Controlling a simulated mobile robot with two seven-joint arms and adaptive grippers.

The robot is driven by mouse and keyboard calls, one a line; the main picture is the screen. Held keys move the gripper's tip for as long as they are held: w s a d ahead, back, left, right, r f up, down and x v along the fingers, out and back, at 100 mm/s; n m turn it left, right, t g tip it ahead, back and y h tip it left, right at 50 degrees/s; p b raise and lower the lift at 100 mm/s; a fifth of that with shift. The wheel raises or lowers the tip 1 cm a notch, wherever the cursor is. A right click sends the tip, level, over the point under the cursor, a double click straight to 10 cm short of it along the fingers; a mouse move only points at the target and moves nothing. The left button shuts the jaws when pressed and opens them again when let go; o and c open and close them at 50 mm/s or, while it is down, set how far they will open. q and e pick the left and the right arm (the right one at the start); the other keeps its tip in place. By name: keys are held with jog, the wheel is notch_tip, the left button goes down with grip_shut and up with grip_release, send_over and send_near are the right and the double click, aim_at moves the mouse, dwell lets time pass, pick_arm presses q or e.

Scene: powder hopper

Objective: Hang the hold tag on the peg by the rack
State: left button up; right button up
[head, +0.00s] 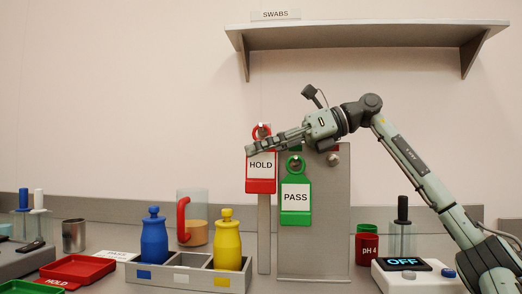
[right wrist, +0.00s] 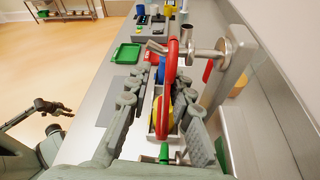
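The red hold tag (head: 261,186) hangs upright in front of a narrow grey post (head: 264,235) left of the grey rack board (head: 316,245). In the right wrist view its red ring (right wrist: 172,50) is seen edge-on, and the metal peg (right wrist: 207,53) appears to pass through it. My right gripper (head: 252,149) is at the top of the tag. In the right wrist view its fingers stand apart on either side of the tag, with gaps showing. My left gripper (right wrist: 55,106) is far off at the left of the right wrist view, its fingers apart and empty.
A green PASS tag (head: 295,203) hangs on the board, close right of the hold tag. Blue (head: 154,240) and yellow (head: 227,242) bottles stand in a grey caddy below. A shelf (head: 365,36) is above.

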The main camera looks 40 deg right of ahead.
jog(key=shift+o, duration=0.3)
jog(key=v, duration=1.2)
